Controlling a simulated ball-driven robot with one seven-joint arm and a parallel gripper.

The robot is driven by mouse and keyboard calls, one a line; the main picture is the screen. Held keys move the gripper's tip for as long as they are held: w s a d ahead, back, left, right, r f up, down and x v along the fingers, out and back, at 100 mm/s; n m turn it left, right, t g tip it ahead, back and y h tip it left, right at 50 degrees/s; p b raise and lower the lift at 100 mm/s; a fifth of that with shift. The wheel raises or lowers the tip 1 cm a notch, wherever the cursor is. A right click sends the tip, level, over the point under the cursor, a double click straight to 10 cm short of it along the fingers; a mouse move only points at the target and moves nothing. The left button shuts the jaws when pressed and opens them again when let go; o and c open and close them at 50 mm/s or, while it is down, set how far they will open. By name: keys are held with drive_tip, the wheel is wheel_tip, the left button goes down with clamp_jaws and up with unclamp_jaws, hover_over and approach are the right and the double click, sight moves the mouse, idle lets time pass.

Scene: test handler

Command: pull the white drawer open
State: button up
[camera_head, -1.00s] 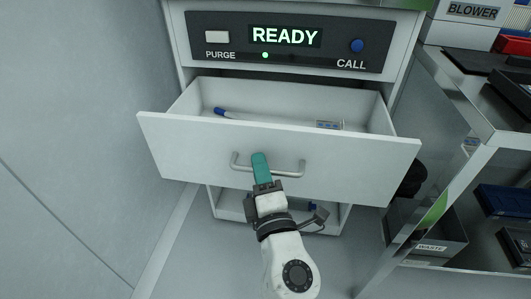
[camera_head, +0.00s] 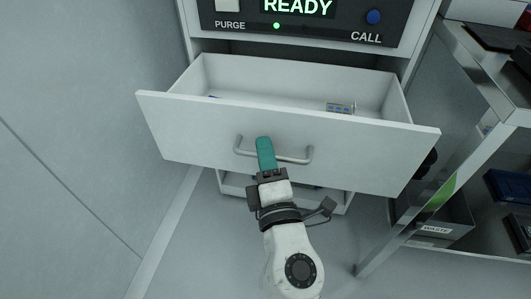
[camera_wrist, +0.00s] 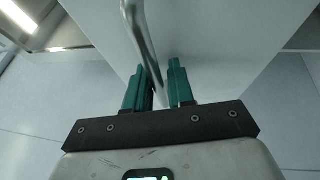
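The white drawer (camera_head: 200,132) stands well out of its cabinet in the head view, its inside showing from above. Its grey bar handle (camera_head: 301,158) runs across the front panel. My gripper (camera_head: 265,150) is at the middle of the handle, its teal fingers crossing the bar. In the wrist view, the handle (camera_wrist: 142,35) passes between the two fingers of my gripper (camera_wrist: 159,68), which are close together around it. The fingers hide part of the bar.
A small labelled item (camera_head: 340,107) lies in the drawer. The cabinet panel (camera_head: 300,28) above reads READY. A metal rack (camera_head: 470,125) stands close at the right, with a waste bin (camera_head: 436,222) low down. A bare wall (camera_head: 80,150) is at the left.

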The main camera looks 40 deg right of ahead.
drive_tip(key=b+v, duration=0.1)
drive_tip(key=v, duration=0.9)
drive_tip(key=shift+s+a, duration=0.2)
drive_tip(key=shift+s, duration=0.15)
drive_tip(key=shift+f, duration=0.15)
drive_tip(key=s+d+f+m+g, duration=0.4)
drive_tip(key=d+f+m+g, duration=0.6)
drive_tip(key=d+f, duration=0.35)
drive_tip(key=s+a+f+m+g+y, duration=0.2)
drive_tip(key=s+a+f+g+y, duration=0.1)
drive_tip(key=f+y, duration=0.25)
drive_tip(key=s+a+f+m+g+y, duration=0.1)
drive_tip(key=s+a+f+g+y, duration=0.25)
drive_tip(key=f, duration=0.35)
wheel_tip(320, 180, up, 33)
drive_tip(key=p, duration=3.3)
drive_tip(key=shift+s+d, duration=0.2)
drive_tip(key=shift+d, duration=0.3)
